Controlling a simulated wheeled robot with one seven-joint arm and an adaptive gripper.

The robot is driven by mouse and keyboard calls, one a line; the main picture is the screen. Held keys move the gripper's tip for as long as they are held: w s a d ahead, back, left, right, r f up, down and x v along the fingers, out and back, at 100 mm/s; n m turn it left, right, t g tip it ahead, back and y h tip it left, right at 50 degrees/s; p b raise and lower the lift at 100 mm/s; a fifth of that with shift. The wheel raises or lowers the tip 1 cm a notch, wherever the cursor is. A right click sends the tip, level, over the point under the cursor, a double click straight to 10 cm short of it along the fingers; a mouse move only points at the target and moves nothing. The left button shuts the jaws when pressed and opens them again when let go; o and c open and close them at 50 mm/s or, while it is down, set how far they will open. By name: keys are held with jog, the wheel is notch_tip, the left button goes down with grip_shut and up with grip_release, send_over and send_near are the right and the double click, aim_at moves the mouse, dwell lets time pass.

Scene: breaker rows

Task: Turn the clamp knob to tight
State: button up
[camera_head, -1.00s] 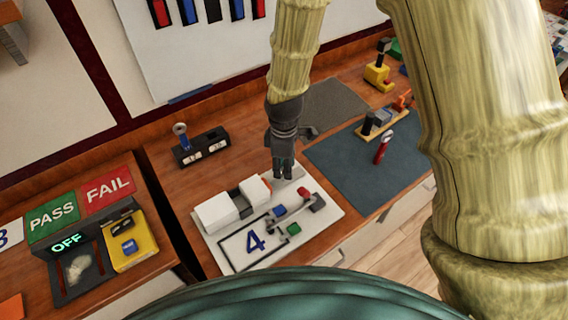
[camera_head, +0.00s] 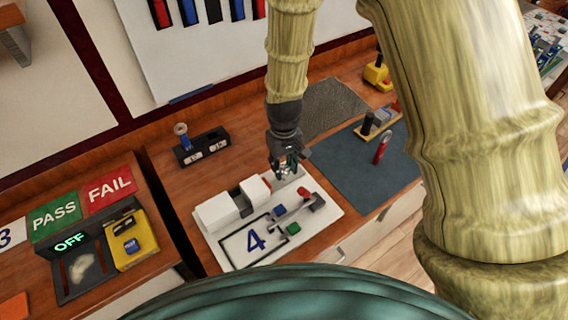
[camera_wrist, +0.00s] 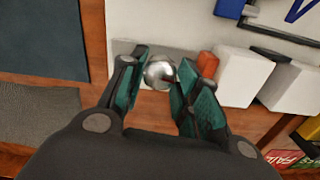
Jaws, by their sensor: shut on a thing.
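The clamp knob (camera_wrist: 159,72) is a shiny silver round knob on a pale grey plate at the edge of the white fixture board (camera_head: 322,225). In the wrist view it sits between the two fingers of my gripper (camera_wrist: 158,82). The fingers are closed on its sides, with the right finger covering part of it. In the head view my gripper (camera_head: 285,168) is down at the back corner of the board, and its fingers hide most of the knob. An orange piece (camera_wrist: 207,63) is right of the knob, against a white block (camera_wrist: 240,76). I cannot read any tight mark.
A black two-hole block (camera_head: 202,148) stands left. A blue-grey mat (camera_head: 352,175) with a red tool (camera_head: 382,150) lies right. The PASS/FAIL station (camera_head: 82,205) is far left.

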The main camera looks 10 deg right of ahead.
aim_at(284, 168)
jog(key=m, duration=0.5)
jog(key=shift+p, duration=0.35)
jog(key=shift+m, duration=0.4)
jog(key=o, duration=1)
jog(key=shift+r, duration=0.1)
notch_tip(284, 168, up, 12)
jog(key=shift+f, duration=0.15)
dwell(0.5)
